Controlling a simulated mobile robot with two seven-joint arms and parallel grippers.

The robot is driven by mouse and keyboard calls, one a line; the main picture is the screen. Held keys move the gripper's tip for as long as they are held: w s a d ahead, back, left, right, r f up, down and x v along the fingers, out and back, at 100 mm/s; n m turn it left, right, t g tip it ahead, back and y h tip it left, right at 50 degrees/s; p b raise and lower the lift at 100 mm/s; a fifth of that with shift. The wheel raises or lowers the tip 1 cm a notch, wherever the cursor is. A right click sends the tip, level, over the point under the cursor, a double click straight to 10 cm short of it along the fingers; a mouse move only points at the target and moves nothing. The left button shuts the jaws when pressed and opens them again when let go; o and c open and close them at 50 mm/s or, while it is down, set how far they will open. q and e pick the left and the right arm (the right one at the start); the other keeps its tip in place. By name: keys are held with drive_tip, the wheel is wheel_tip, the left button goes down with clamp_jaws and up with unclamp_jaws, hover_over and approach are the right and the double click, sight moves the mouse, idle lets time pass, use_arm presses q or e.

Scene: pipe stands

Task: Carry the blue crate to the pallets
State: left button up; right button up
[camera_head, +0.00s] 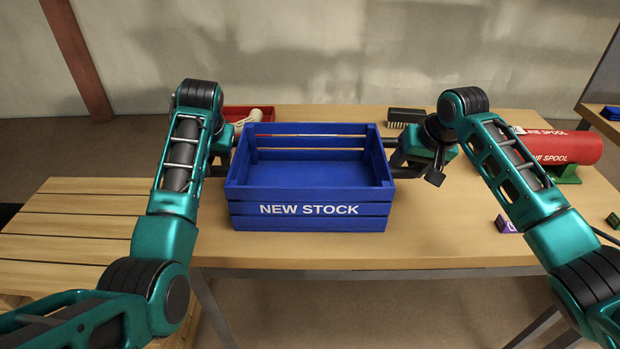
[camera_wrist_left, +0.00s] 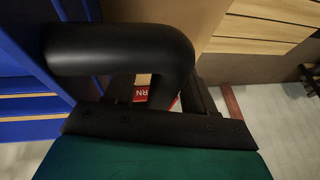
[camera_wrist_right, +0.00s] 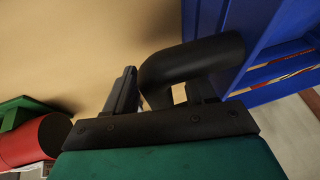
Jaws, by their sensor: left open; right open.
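The blue crate (camera_head: 310,210), lettered "NEW STOCK", stands upright on the wooden table. It looks empty. A black handle (camera_wrist_left: 120,48) juts from one side, and a matching one (camera_wrist_right: 190,62) shows in the right wrist view. My left gripper (camera_head: 228,143) is open at the crate's left side, and my right gripper (camera_head: 402,158) is open at its right side. Each is close to its handle, whose curved end reaches toward the jaws; contact cannot be told. The slatted pallets (camera_head: 65,228) lie to the left, partly hidden by my left arm.
The table (camera_head: 440,240) is clear in front of the crate. Behind it are a red tray (camera_head: 262,113) and a black brush (camera_head: 406,115). A red spool (camera_head: 568,147) on a green stand and small purple block (camera_head: 505,224) are to the right.

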use_arm(q)
drive_tip(key=shift+c, duration=0.4)
use_arm(e)
drive_tip(key=shift+c, duration=0.4)
use_arm(q)
clamp_jaws()
use_arm(e)
clamp_jaws()
use_arm(q)
drive_tip(key=shift+r, duration=0.1)
use_arm(e)
drive_tip(key=shift+r, duration=0.1)
